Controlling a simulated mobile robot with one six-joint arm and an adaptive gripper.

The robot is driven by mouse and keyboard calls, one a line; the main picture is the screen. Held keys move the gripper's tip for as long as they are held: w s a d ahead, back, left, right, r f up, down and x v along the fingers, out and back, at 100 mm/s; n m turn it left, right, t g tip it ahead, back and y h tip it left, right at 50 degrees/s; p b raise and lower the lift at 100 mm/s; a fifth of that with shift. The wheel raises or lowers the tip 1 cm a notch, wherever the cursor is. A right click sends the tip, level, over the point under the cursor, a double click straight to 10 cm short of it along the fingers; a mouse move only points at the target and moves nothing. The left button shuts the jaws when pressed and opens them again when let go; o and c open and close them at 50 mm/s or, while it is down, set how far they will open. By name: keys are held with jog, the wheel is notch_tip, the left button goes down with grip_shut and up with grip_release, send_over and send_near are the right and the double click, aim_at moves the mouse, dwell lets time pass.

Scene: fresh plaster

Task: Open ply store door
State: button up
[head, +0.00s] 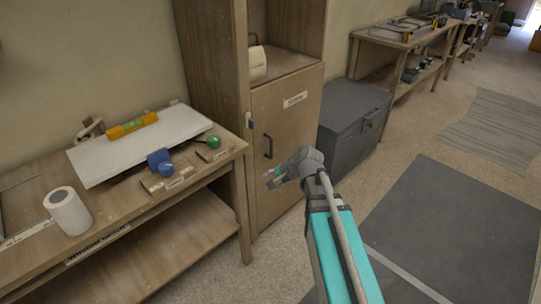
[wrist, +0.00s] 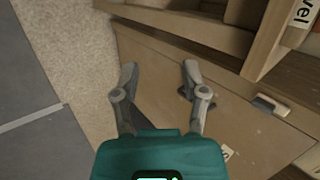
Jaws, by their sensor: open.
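The ply store door (head: 287,140) is a wooden cupboard door with a pale label near its top. It looks shut in its frame. Its dark upright handle (head: 268,147) is near the left edge. My gripper (head: 270,179) is open and empty, in front of the door and a little below the handle in the picture. In the wrist view my gripper (wrist: 158,72) has its two fingers spread over the door panel (wrist: 165,105). A dark part of the handle (wrist: 183,94) shows by the right finger, mostly hidden behind it. I cannot tell whether they touch.
A workbench (head: 222,160) with a white roll and blue and green tools stands left. A grey chest (head: 350,110) stands right of the cupboard. Dark matting (head: 455,215) covers open floor at right.

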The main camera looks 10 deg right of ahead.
jog(key=w+d+f+m+t+y+b, duration=0.3)
jog(key=w+f+m+t+b, duration=0.2)
jog(key=w+m+b, duration=0.6)
jog(key=m+t+h+b, duration=0.2)
jog(key=m+t+b, duration=0.4)
jog(key=m+b, duration=0.5)
send_near(272, 145)
jog(key=v, duration=0.3)
jog(key=shift+f+p, duration=0.25)
jog(key=shift+p, duration=0.05)
jog(key=shift+w, duration=0.15)
jog(key=x, duration=1.3)
jog(key=shift+w+a+r, duration=0.1)
jog(key=shift+w+r, duration=0.1)
jog(key=shift+w, duration=0.05)
jog(key=shift+c, duration=0.2)
grip_shut()
